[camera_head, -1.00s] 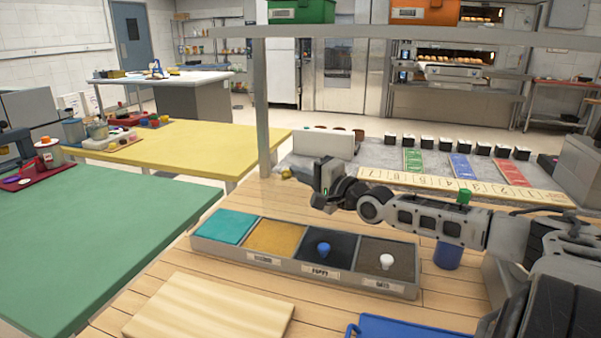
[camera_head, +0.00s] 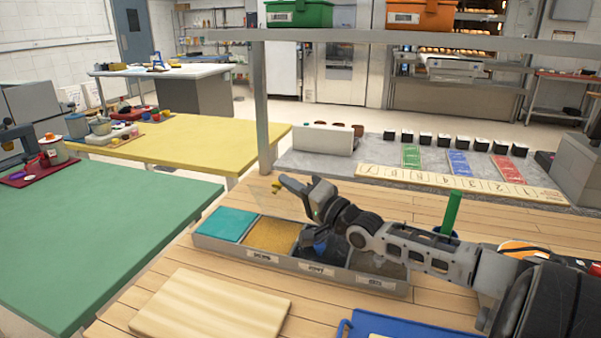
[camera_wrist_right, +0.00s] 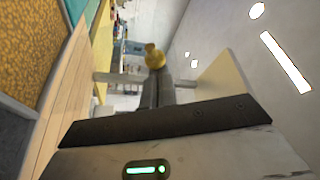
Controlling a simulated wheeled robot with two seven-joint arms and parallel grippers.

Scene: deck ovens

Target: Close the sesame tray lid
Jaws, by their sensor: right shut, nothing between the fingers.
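The topping tray (camera_head: 300,265) has a row of compartments on the wooden counter. The sesame compartment (camera_head: 272,235) is uncovered, and its golden seeds show; they also show in the right wrist view (camera_wrist_right: 28,45). A yellow knob (camera_head: 276,188) stands behind that compartment, with a faint, see-through lid panel around it. In the right wrist view the yellow knob (camera_wrist_right: 154,56) is just beyond my fingertips; I cannot tell whether they touch. My right gripper (camera_head: 284,181) is shut and empty, above and behind the tray. My left gripper is out of view.
A teal section (camera_head: 227,224) lies left of the sesame. My right arm covers most of the poppy and oats compartments. A wooden board (camera_head: 210,305) and a blue tray (camera_head: 415,328) lie in front. A shelf post (camera_head: 262,110) rises behind the tray.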

